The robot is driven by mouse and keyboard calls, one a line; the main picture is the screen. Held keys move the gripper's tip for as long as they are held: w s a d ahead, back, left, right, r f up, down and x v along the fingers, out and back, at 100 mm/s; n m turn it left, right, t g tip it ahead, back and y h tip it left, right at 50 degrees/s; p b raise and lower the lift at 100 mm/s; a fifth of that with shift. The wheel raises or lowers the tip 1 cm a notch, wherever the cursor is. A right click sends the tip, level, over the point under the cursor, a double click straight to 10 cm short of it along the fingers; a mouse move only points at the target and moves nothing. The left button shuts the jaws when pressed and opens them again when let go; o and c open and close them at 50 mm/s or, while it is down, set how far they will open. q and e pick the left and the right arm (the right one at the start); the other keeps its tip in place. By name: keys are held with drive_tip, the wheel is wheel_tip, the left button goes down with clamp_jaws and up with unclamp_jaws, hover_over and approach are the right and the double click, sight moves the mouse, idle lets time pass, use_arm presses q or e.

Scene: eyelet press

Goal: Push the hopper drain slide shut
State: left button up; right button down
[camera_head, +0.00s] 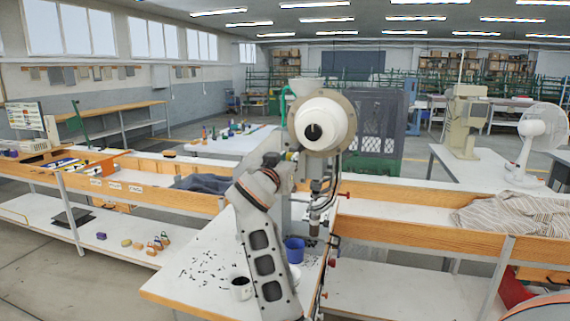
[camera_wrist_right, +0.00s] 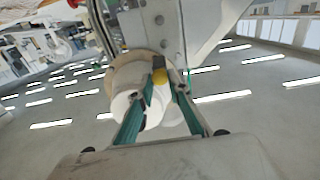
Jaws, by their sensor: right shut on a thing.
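The eyelet press (camera_head: 318,190) stands at the centre, with a round cream-and-white hopper (camera_head: 322,118) at its top. My right arm rises from the bottom, and its gripper (camera_head: 284,158) is at the hopper's lower left. The hopper's white body (camera_wrist_right: 126,106) shows behind the fingers. The slide's track is hidden, so I cannot tell how far in it is. My left gripper is not in view.
A blue cup (camera_head: 294,249), a white bowl (camera_head: 294,273) and a dark-filled mug (camera_head: 241,287) stand near my right arm on the white bench (camera_head: 185,290). Small dark bits lie scattered there. A white fan (camera_head: 541,135) stands at the far right.

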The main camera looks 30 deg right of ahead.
drive_tip(key=shift+r, duration=0.15)
drive_tip(key=c, duration=2)
unclamp_jaws()
drive_tip(key=shift+d, duration=0.1)
drive_tip(key=shift+o, duration=0.4)
drive_tip(key=shift+w+d, duration=0.1)
drive_tip(key=shift+w, duration=0.05)
drive_tip(key=shift+r, duration=0.1)
wheel_tip(320, 180, up, 10)
drive_tip(key=shift+f, duration=0.2)
drive_tip(key=shift+f, duration=0.1)
